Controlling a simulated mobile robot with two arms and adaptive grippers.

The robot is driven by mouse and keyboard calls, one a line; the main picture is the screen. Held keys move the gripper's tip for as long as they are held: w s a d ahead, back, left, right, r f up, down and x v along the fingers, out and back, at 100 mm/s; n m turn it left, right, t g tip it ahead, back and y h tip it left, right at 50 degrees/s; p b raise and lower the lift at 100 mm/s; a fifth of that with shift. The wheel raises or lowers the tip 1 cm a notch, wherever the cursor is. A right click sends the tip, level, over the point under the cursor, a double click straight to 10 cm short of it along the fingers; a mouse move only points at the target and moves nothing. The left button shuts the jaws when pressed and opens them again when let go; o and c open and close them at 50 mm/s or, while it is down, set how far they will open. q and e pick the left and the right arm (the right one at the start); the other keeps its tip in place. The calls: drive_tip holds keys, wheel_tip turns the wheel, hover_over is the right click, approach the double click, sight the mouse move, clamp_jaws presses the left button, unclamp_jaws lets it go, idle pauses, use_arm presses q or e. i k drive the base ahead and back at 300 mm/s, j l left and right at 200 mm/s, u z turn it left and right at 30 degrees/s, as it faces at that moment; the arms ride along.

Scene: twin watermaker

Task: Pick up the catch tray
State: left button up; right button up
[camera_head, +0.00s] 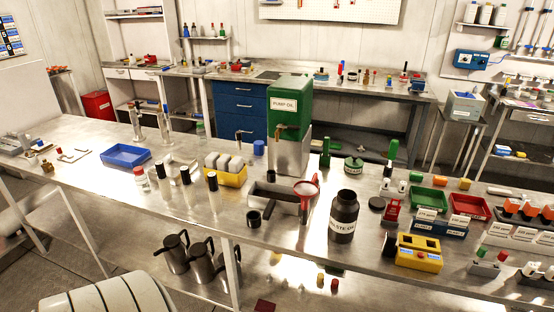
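A grey metal open-topped tray (292,208) sits on the steel bench, in front of the green "PUMP OIL" tank (289,98) and its steel stand. It looks like the catch tray, though no label shows on it. A red funnel or strainer (306,188) overlaps its right end. A small black cup (254,219) stands just in front of its left end. A shallow blue tray (125,156) lies farther left on the bench. Neither of my grippers is in view.
A black waste-oil bottle (344,217) stands right of the grey tray. A yellow holder (226,175) with white-capped items and several black-topped bottles stand to its left. Red and green trays crowd the right. The bench (105,190) is clear at front left.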

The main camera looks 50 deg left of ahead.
sight(269, 196)
drive_tip(key=u, duration=1.5)
